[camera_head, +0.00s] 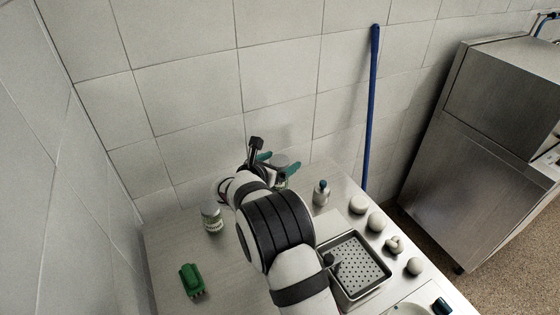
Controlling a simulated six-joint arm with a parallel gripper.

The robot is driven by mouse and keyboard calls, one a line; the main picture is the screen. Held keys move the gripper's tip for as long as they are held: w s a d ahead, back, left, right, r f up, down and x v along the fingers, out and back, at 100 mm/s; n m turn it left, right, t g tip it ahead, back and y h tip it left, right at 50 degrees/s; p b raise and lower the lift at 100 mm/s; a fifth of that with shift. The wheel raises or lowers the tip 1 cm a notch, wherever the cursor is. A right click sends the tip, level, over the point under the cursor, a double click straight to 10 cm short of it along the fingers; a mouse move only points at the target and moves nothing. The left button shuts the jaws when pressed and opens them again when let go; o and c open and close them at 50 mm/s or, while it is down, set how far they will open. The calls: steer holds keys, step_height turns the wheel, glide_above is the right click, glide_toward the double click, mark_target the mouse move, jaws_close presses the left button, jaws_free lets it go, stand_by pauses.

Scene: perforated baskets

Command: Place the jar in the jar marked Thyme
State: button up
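My gripper (278,162) is at the back of the counter, its two teal fingertips apart. A jar with a grey lid (281,160) shows between or just behind the fingertips. My arm hides part of it, so I cannot tell whether the fingers touch it. The labels are too small to read, so I cannot tell which jar is marked Thyme.
A green brush-like object (191,281) lies at the front left. A perforated basket (329,245) sits at the right, beside several pale round objects (377,221). The left counter is mostly free.

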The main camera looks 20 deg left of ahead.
steer(key=v, duration=1.2)
steer(key=s+d+r+m+g+h, duration=0.1)
steer(key=d+r+m+g+h, duration=0.25)
steer(key=d+m, duration=0.85)
steer(key=s+d+m+g, duration=0.8)
steer(key=s+d+m, duration=0.4)
steer(key=s+d, duration=0.6)
steer(key=s+a+f+m+g+y, duration=0.1)
steer(key=s+a+m+g+y, duration=0.1)
steer(key=s+m+y, duration=0.6)
steer(key=s+m, duration=0.5)
steer(key=m, duration=0.2)
steer(key=shift+f, duration=0.3)
